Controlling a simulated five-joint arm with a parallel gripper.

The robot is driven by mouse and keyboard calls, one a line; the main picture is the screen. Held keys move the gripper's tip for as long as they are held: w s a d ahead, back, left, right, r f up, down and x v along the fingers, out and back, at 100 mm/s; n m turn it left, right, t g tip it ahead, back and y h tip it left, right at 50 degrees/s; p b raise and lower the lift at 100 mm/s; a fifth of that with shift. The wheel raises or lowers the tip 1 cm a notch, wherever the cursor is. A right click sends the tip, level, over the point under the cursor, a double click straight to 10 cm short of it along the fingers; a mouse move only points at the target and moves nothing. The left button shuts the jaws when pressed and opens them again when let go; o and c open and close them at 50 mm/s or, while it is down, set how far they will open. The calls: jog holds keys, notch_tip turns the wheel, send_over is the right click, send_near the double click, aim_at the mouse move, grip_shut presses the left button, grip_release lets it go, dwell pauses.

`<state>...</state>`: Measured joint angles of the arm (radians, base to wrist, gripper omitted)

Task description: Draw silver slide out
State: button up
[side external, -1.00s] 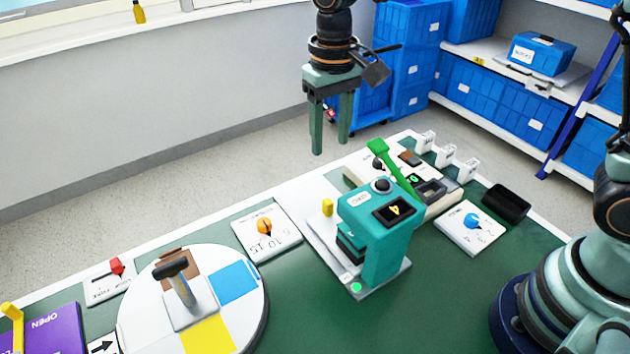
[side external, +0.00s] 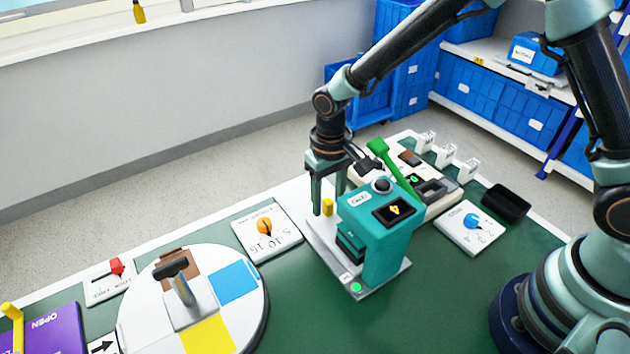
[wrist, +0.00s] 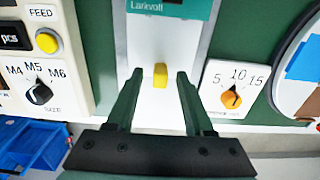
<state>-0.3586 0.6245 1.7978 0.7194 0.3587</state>
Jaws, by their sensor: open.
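The silver slide (side external: 321,234) is a flat pale plate that runs under a teal machine (side external: 392,240). A small upright yellow knob (side external: 327,207) stands near its far end. In the wrist view, the slide (wrist: 148,42) lies below the machine's label, and the yellow knob (wrist: 160,76) is between my fingers. My gripper (side external: 329,203) is open and points down, with one finger on each side of the knob. The wrist view shows gaps between both fingertips (wrist: 158,76) and the knob. The right finger's tip is partly hidden behind the machine in the side view.
A dial plate with an orange knob (side external: 265,226) lies left of the slide. A cream panel (side external: 440,199) and a green lever (side external: 392,165) are close on the right. A white turntable (side external: 252,305) stands at the left. The table's white edge strip runs behind the slide.

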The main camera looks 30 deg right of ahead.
jog(key=shift+f, duration=0.35)
grip_shut()
dwell(1.2)
